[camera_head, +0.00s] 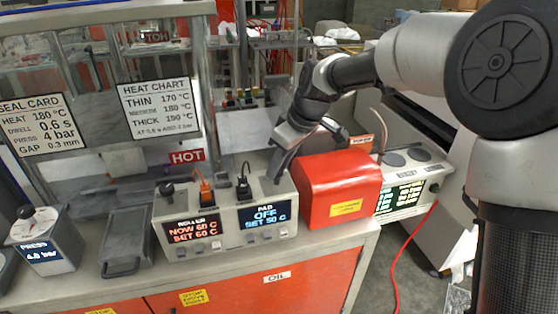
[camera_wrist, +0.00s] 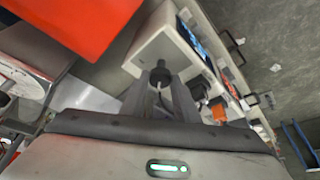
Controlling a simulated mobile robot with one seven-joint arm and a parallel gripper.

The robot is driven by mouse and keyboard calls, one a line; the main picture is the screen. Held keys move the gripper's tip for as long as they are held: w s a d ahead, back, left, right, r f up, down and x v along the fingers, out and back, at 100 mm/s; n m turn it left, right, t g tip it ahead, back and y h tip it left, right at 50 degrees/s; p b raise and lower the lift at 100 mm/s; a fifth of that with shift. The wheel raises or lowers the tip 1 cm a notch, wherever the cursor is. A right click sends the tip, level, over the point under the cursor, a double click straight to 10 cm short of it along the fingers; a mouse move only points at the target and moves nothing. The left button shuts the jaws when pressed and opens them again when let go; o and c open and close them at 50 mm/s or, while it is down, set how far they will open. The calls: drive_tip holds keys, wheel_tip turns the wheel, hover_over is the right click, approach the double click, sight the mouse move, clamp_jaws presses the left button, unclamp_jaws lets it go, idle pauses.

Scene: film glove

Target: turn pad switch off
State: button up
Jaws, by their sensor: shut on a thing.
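The pad control (camera_head: 266,215) is the right half of a light box, and its display reads PAD OFF, SET 50 C in blue. My gripper (camera_head: 273,178) reaches down onto the top of the box at its back right and hides the pad switch there. In the wrist view, the black pad switch (camera_wrist: 160,75) stands on the box top between the two grey fingers of my gripper (camera_wrist: 160,90). The fingers are shut on it. Its exact angle is hard to tell.
A black plug (camera_head: 243,185) and an orange plug (camera_head: 206,190) stand left of the gripper. The roller knob (camera_head: 168,190) and its red display (camera_head: 194,229) are further left. A red cover (camera_head: 338,185) stands close on the right. A HOT sign (camera_head: 187,157) is behind.

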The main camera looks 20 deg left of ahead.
drive_tip(key=shift+n+g, duration=0.3)
drive_tip(key=shift+n, duration=0.3)
drive_tip(key=o, duration=1.1)
drive_tip(key=shift+c, duration=0.2)
drive_tip(key=shift+w, duration=0.1)
drive_tip(key=p+v, duration=0.1)
drive_tip(key=v, duration=1.6)
drive_tip(key=shift+r, duration=0.2)
drive_tip(key=shift+d, duration=0.1)
